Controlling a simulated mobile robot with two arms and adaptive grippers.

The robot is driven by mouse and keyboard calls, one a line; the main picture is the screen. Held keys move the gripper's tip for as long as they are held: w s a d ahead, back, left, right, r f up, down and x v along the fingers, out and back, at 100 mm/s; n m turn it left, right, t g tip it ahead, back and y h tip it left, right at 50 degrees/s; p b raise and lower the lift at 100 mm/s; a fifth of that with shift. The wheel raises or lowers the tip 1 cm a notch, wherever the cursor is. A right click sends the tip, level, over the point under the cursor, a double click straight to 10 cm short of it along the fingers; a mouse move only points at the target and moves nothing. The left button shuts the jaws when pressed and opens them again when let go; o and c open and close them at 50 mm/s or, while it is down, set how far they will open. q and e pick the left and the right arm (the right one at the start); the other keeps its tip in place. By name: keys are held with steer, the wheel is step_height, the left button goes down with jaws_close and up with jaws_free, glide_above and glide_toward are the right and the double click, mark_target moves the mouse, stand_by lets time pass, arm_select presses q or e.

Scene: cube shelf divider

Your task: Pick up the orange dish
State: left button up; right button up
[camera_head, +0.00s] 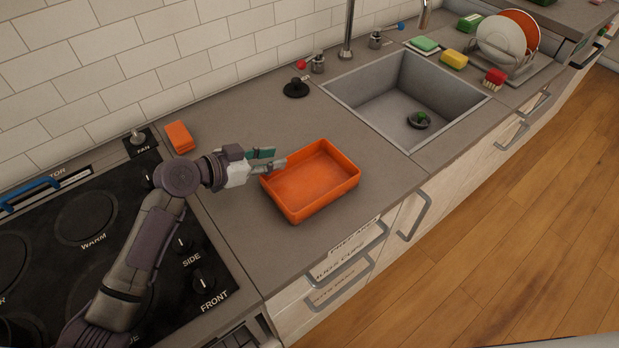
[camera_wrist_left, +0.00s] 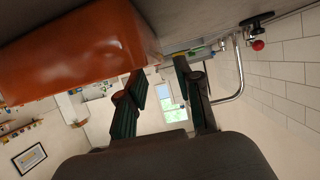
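The orange dish (camera_head: 312,184) is a rectangular, shallow tray standing flat and empty on the grey counter between the stove and the sink. In the left wrist view, the dish (camera_wrist_left: 75,45) fills the upper left, and the picture is turned over. My left gripper (camera_head: 274,160) is at the back left corner of the dish, at about rim height. In the left wrist view, the left gripper (camera_wrist_left: 162,88) has its two fingers apart with nothing between them. One finger is close to the dish; I cannot tell whether it touches. My right gripper is not in view.
The black stove (camera_head: 85,255) lies to the left, under my left arm. An orange sponge-like block (camera_head: 179,137) lies behind. The sink (camera_head: 400,95) and a dish rack (camera_head: 520,68) with plates are to the right. The counter behind the dish is mostly clear.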

mark_target(291, 155)
arm_select(q)
steer(key=x, duration=0.1)
steer(key=p+x, duration=0.1)
steer(key=x, duration=0.1)
steer(key=shift+w+d+r+p, duration=0.15)
steer(key=shift+d+p, duration=0.15)
steer(key=shift+d, duration=0.2)
steer(key=shift+w+d+f, duration=0.3)
steer(key=shift+d, duration=0.05)
jaws_close()
steer(key=shift+r, duration=0.1)
